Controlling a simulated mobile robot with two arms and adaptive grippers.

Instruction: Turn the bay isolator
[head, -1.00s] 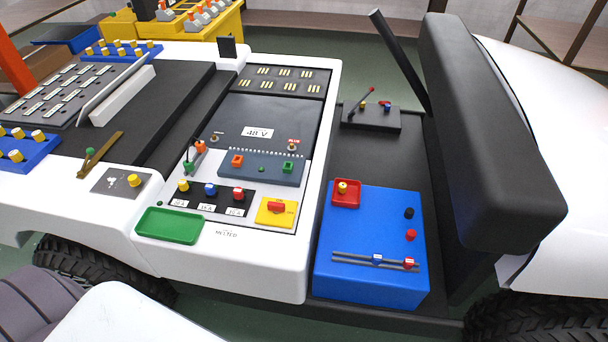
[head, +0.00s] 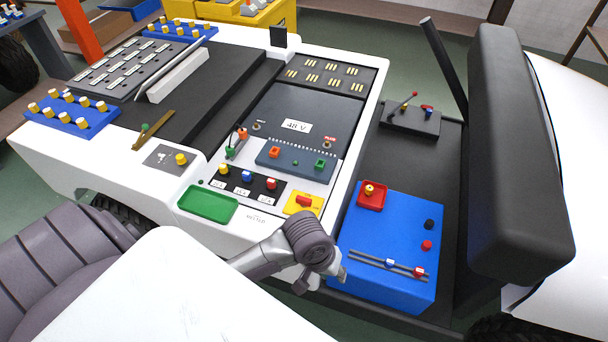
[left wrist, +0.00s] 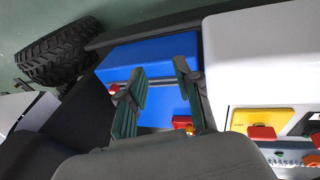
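The isolator is a red knob (head: 304,200) on a yellow plate (head: 317,209) at the front right of the white cart's panel. In the left wrist view the red knob (left wrist: 260,132) and yellow plate (left wrist: 275,120) are at the right. My left gripper (head: 325,279) is just in front of the cart, near the left edge of the blue box and below the knob in the picture. In the left wrist view my left gripper (left wrist: 160,70) is open and empty, with the blue box behind its fingers. It is apart from the knob. My right gripper is not in view.
The blue box (head: 380,235) carries a red tray, buttons and sliders. A green tray (head: 208,204) and a row of coloured knobs (head: 247,176) sit left of the yellow plate. A black seat back (head: 510,150) stands at the right.

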